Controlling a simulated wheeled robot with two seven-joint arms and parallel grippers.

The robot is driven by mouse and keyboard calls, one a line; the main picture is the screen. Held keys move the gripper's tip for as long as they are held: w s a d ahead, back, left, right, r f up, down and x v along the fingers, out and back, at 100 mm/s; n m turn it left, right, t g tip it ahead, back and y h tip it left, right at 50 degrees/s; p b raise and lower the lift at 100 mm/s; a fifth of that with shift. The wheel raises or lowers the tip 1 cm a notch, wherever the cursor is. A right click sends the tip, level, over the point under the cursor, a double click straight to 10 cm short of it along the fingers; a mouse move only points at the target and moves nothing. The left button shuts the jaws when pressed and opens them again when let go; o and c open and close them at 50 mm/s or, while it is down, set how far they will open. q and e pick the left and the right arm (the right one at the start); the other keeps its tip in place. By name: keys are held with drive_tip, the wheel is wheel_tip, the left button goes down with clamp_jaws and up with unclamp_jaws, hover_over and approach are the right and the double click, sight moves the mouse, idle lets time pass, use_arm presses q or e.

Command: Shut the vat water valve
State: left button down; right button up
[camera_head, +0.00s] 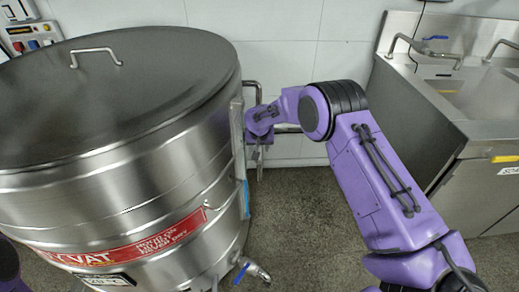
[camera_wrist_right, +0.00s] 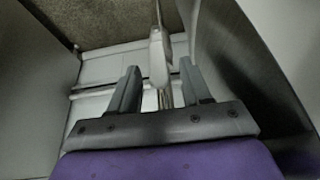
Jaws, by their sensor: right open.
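The vat (camera_head: 110,190) is a large round steel vessel with a closed lid, filling the left of the head view. A metal pipe (camera_head: 256,90) stands against its right side, close to the wall. My right gripper (camera_head: 257,140) is beside this pipe, partly hidden by its own wrist. In the right wrist view its two fingers (camera_wrist_right: 160,70) are apart, with a pale, narrow lever-like part (camera_wrist_right: 158,55) between them. I cannot tell whether they touch it. The water valve's handle is not clearly visible in the head view. My left gripper is out of view.
A blue-handled outlet tap (camera_head: 250,270) sticks out low on the vat's front right. A steel sink unit (camera_head: 460,150) with taps stands at the right. The grey floor (camera_head: 300,225) between vat and sink is clear. A control box (camera_head: 30,37) is at the upper left.

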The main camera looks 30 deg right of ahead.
drive_tip(key=shift+x, duration=1.35)
clamp_jaws()
drive_tip(key=shift+d, duration=0.15)
